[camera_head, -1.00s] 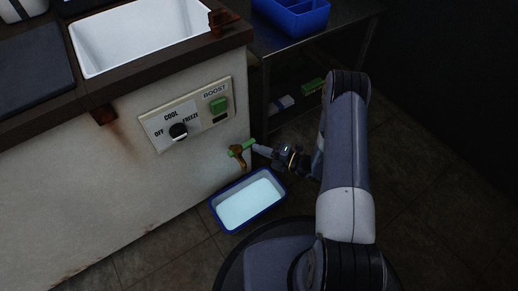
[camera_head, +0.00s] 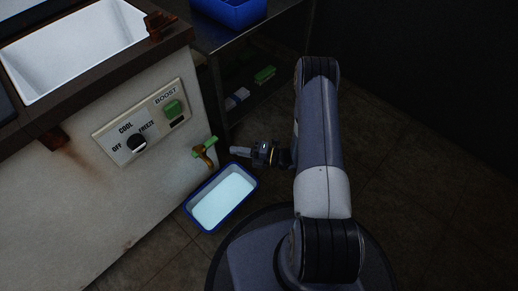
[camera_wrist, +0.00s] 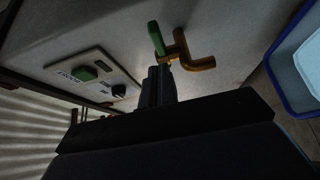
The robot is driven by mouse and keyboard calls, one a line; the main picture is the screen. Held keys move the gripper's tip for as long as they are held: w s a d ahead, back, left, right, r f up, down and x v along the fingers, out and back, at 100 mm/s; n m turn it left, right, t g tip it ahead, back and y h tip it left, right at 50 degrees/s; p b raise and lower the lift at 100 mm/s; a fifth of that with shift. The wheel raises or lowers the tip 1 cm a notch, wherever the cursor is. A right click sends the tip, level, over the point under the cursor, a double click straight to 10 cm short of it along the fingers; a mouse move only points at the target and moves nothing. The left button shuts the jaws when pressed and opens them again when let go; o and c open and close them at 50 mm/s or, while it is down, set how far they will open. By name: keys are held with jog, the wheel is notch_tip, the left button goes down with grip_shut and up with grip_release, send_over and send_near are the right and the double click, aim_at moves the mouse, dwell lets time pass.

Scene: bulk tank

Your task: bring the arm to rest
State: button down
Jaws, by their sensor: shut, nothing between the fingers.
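My gripper (camera_head: 240,152) is shut and empty. In the head view it is to the right of the brass tap (camera_head: 205,155) with the green handle (camera_head: 204,146), with a small gap between them. In the wrist view my gripper (camera_wrist: 158,85) shows in the middle, below the tap (camera_wrist: 185,55) and its green handle (camera_wrist: 156,38). My arm reaches out from the lower right in the head view.
A blue tray (camera_head: 190,209) with pale liquid sits on the floor below the tap. The tank's front has a panel (camera_head: 110,140) with a black knob (camera_head: 137,143) and a green boost button (camera_head: 173,109). A metal shelf table (camera_head: 285,20) bears a blue bin (camera_head: 232,12). Floor at right is clear.

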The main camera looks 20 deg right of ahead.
jog(key=w+d+p+v, duration=0.1)
jog(key=v, duration=0.6)
jog(key=shift+w+d+p, duration=0.15)
jog(key=shift+w+p, duration=0.05)
jog(key=shift+p, duration=0.1)
jog(key=b, duration=0.3)
send_near(214, 143)
jog(key=a, duration=0.4)
jog(key=shift+w+a+f, duration=0.1)
jog(key=shift+w+a, duration=0.35)
jog(key=shift+w, duration=0.35)
jog(key=shift+w+a+f, duration=0.1)
jog(key=shift+w+a, duration=0.3)
jog(key=shift+w, duration=0.45)
